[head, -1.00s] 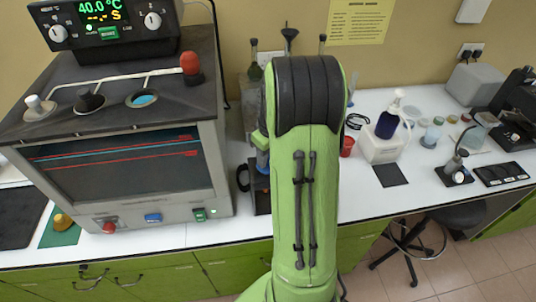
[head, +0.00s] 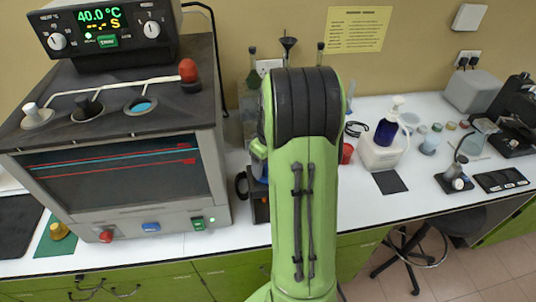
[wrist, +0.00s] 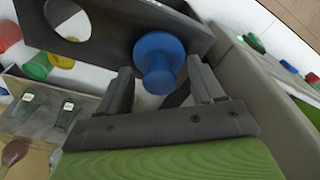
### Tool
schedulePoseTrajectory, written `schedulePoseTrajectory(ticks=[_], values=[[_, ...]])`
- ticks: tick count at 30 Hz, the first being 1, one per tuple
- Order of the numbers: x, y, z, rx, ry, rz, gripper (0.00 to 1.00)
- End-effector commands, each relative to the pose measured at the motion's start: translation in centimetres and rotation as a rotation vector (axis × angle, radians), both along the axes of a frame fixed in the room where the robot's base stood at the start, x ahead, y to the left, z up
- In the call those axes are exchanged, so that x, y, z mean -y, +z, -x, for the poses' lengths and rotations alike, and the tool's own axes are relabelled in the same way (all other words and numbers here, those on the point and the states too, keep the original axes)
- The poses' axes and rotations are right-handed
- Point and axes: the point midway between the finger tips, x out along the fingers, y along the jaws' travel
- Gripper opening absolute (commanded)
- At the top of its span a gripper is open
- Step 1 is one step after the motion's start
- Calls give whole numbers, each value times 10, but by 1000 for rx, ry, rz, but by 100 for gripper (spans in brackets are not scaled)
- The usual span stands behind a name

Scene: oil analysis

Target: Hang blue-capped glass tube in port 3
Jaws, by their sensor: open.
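In the wrist view, a blue cap (wrist: 158,55) with a wide round top and a narrower stem lies between the two fingers of my gripper (wrist: 160,75). The fingers are open, with visible gaps beside the cap. No glass tube can be made out below it. In the head view my arm hides my gripper. The bath (head: 115,190) stands at left. I cannot read port numbers.
A red knob (head: 188,70) rises at the bath's back right corner. A dark plate (wrist: 90,30) with a large round hole is near the fingers in the wrist view. Some white bench (head: 335,207) is clear.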

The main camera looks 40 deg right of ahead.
Motion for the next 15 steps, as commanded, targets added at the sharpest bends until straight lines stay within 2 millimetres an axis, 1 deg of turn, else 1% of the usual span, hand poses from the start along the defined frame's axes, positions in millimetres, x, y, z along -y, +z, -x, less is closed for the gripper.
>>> schedulePoseTrajectory(ticks=[5,6,12,15], values=[[1,42,3,8,-1,7,67],[1,54,5,8,-1,7,67],[1,111,12,6,-1,5,67],[1,133,15,5,-1,5,67]])
